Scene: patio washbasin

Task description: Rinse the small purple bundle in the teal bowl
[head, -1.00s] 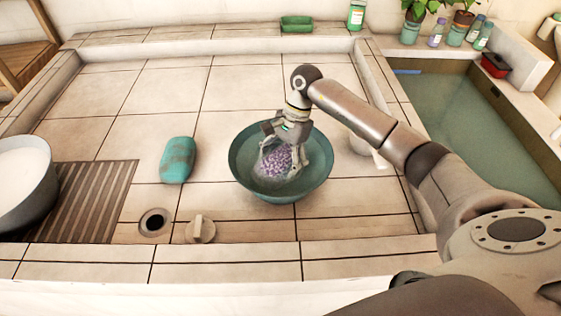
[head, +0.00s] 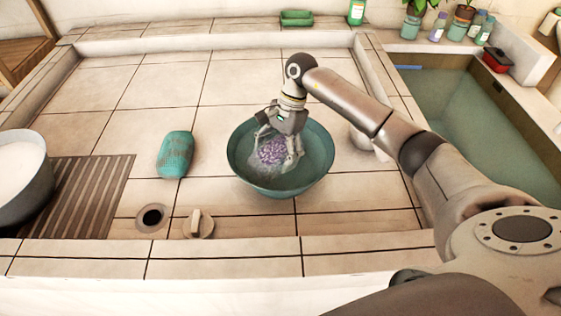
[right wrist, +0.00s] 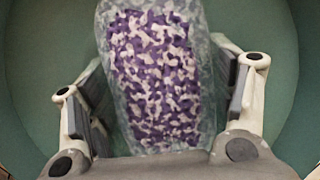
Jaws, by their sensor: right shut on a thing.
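The small purple-and-white mottled bundle (head: 272,152) is in the teal bowl (head: 321,165), low in the bowl. In the right wrist view the bundle (right wrist: 153,80) stands between the two fingers, with a translucent film or water around it. My right gripper (head: 277,158) reaches down into the bowl from above and is shut on the bundle. In the right wrist view, the fingers (right wrist: 160,110) flank it on both sides. The bowl wall (right wrist: 285,125) fills the background there. My left gripper is not in view.
A larger teal mottled bundle (head: 175,154) lies left of the bowl. A drain hole (head: 152,217) and a stopper (head: 198,224) are near the front edge. A grey pot (head: 35,190) stands at far left by a slatted grate (head: 95,196). A water basin (head: 455,115) is at right.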

